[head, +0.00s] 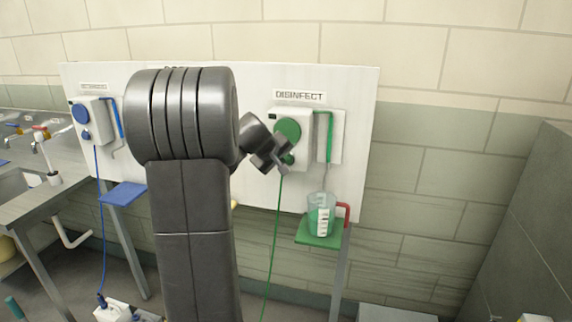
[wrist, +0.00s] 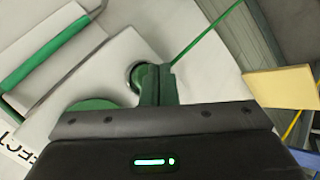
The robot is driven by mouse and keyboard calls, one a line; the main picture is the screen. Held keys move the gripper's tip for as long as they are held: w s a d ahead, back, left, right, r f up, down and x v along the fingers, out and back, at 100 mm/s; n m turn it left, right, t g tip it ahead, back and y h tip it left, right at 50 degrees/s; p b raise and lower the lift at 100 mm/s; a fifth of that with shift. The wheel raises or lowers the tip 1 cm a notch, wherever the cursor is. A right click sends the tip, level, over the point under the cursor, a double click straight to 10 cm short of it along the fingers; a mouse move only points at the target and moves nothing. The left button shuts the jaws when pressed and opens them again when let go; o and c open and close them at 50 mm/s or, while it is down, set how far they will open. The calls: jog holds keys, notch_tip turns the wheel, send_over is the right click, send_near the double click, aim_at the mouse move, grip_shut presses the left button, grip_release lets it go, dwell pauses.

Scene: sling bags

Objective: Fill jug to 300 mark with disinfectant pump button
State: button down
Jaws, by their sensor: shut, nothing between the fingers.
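The green dispenser under the "DISINFECT" label has a large round green knob (head: 288,129) and a smaller green button (head: 288,159) below it. My gripper (head: 284,160) is shut and empty, with its tips at the smaller button. In the wrist view, the shut fingers (wrist: 157,72) overlap the dark ring around the button (wrist: 135,75); I cannot tell whether they press it. A clear jug (head: 321,214) with white scale marks and a red handle (head: 344,210) stands upright on a green shelf (head: 318,241) below the green spout pipe (head: 328,135). Its liquid level is too small to read.
A similar blue dispenser (head: 92,115) with a blue shelf (head: 123,194) is on the left of the white board (head: 350,110). A green hose (head: 273,240) runs down from the green dispenser. A steel sink counter (head: 60,190) is at far left. A grey wall stands at right.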

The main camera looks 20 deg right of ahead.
jog(key=shift+s+a, duration=0.1)
jog(key=shift+s, duration=0.05)
jog(key=s+a+b, duration=0.1)
jog(key=s, duration=0.1)
jog(key=s+a+b, duration=0.1)
jog(key=s+a, duration=0.1)
jog(key=shift+b, duration=0.4)
dwell(0.4)
jog(key=shift+s+a, duration=0.6)
jog(key=shift+s, duration=0.15)
jog(key=shift+s+a, duration=0.55)
jog(key=shift+s, duration=0.2)
